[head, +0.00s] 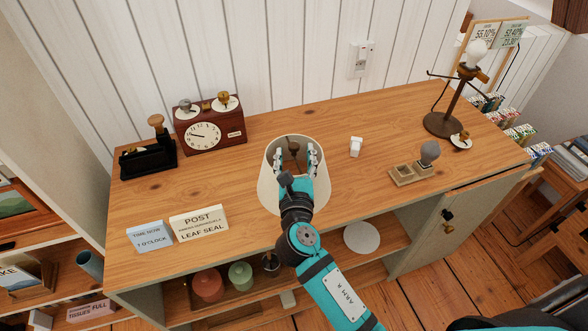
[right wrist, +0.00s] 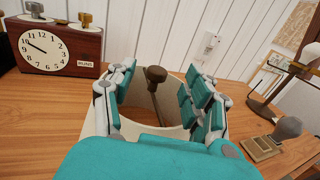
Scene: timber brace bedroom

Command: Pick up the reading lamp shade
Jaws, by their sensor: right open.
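The reading lamp shade (head: 269,188) is a cream, open-topped cone standing on the wooden cabinet top, near the middle. My right gripper (head: 300,160) is open at the shade, its fingers overlapping the rim. In the right wrist view, the shade (right wrist: 95,118) shows between and behind the spread fingers (right wrist: 160,100). I cannot tell whether the fingers are inside or around its wall. A brown knobbed handle (right wrist: 156,74) shows within the shade's opening. The bare lamp stand (head: 455,100) with a white bulb (head: 476,52) stands at the back right. My left gripper is not in view.
A red-brown clock (head: 210,133) and black stamp device (head: 148,157) stand at left. Two signs (head: 199,223) stand at front left. A small white item (head: 356,147) and a wooden block with a grey knob (head: 410,174) lie right of the shade. The wall is behind.

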